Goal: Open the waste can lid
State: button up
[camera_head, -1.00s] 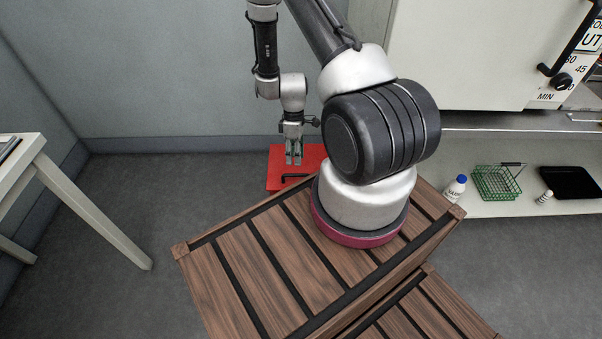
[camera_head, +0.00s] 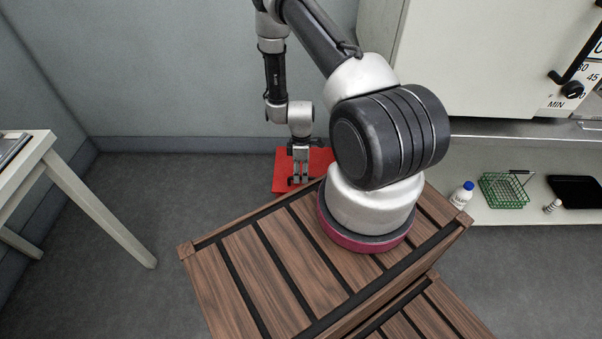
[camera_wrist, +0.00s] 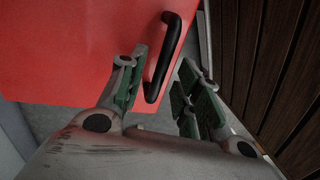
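The red waste can lid (camera_head: 318,160) lies beyond the wooden base in the head view, partly hidden by my arm. In the wrist view the red lid (camera_wrist: 70,50) fills the upper left. Its black bar handle (camera_wrist: 166,58) stands near the lid's right edge. My gripper (camera_wrist: 160,85) is open, with green-padded fingers on either side of the handle's near end. I cannot tell whether either finger touches it. In the head view my gripper (camera_head: 299,181) points down over the lid and hides most of the handle.
A white table (camera_head: 60,165) stands at the left. At the right, a low shelf (camera_head: 530,213) holds a white bottle with a blue cap (camera_head: 462,195), a green wire basket (camera_head: 503,190) and a black tray (camera_head: 577,191). The grey wall is close behind the can.

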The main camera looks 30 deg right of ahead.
jog(key=shift+c, duration=0.2)
grip_shut()
jog(key=shift+r, duration=0.1)
